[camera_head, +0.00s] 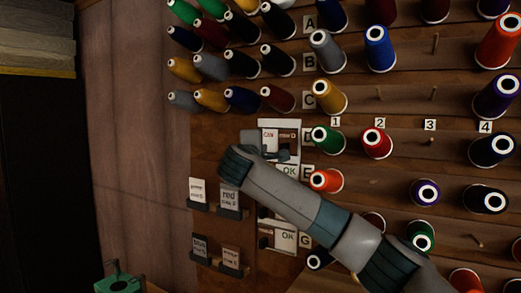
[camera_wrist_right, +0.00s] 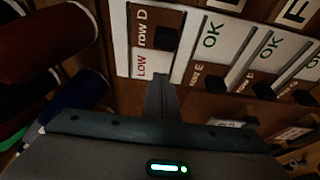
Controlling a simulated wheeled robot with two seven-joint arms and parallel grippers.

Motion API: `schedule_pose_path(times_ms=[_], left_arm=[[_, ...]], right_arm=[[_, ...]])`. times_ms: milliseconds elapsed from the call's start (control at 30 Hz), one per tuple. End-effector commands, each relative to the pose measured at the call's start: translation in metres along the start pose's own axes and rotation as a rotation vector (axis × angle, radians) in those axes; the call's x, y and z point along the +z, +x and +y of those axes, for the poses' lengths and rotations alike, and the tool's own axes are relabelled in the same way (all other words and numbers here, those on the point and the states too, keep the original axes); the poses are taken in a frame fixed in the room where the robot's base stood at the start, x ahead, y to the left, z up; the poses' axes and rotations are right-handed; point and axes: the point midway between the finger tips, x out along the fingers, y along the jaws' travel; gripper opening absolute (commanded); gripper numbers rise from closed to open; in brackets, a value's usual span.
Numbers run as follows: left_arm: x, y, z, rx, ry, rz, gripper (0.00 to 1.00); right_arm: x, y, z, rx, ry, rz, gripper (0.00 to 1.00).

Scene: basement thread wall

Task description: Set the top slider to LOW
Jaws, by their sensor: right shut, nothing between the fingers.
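The top slider plate (camera_head: 280,133), marked row D, is on the board left of the spools. In the right wrist view the red word LOW shows on this plate (camera_wrist_right: 139,63), and its dark knob (camera_wrist_right: 167,38) is at the upper end. The row E and lower plates (camera_wrist_right: 211,38) show green OK, with their dark knobs at the opposite end. My right gripper (camera_head: 284,157) is shut and empty at the lower part of the top plate, partly covering it. In the wrist view its fingertips (camera_wrist_right: 161,82) are just below the plate. Contact cannot be told. My left gripper is not in view.
Thread spools on pegs fill the wall above and right, with a green spool (camera_head: 327,139) close beside the plates. Small card holders (camera_head: 229,201) are on the left. My right forearm crosses the lower plates. A green object (camera_head: 118,282) is at the bottom left.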

Motion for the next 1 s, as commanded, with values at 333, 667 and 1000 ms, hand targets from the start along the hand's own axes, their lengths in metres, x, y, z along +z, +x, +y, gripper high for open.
schedule_pose_path(times_ms=[333, 667, 1000], left_arm=[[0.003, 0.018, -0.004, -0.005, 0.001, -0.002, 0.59], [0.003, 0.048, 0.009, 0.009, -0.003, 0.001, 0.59], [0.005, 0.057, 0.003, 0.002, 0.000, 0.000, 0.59]], right_arm=[[0.000, -0.025, -0.003, 0.001, 0.001, 0.002, 0.00], [-0.001, -0.073, -0.004, 0.002, 0.001, 0.004, 0.00], [0.000, -0.099, -0.001, 0.000, 0.000, 0.001, 0.00]])
